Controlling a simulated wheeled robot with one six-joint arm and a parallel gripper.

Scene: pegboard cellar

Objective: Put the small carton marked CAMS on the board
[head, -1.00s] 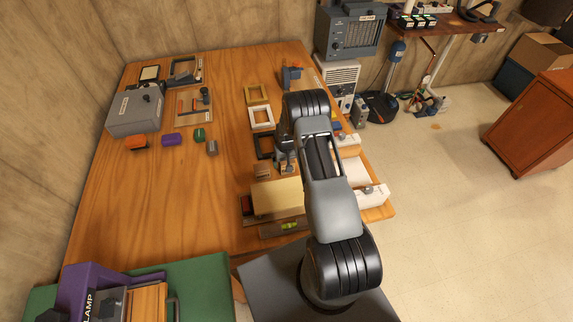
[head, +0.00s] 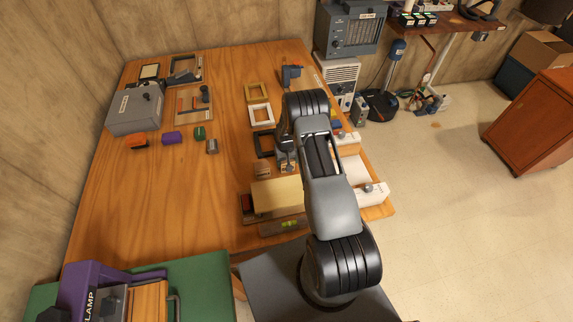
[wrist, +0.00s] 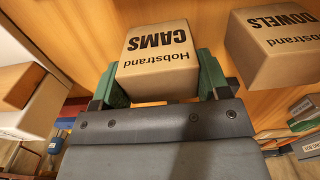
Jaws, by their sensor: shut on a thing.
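The small carton marked CAMS (wrist: 157,50) is a tan box with black print, gripped between green fingers in the wrist view. My gripper (wrist: 156,85) is shut on it. In the head view my gripper (head: 286,167) is low over the right part of the wooden table, and the carton in it is mostly hidden. A similar carton marked DOWELS (wrist: 275,45) stands apart, to the right in the wrist view. A flat wooden board (head: 180,121) with a tool on it lies at the back left.
A level (head: 284,227) lies at the front edge. White boxes (head: 371,194) stand at the right edge. A grey box (head: 134,110) stands at the far left. The middle-left of the table (head: 165,200) is clear.

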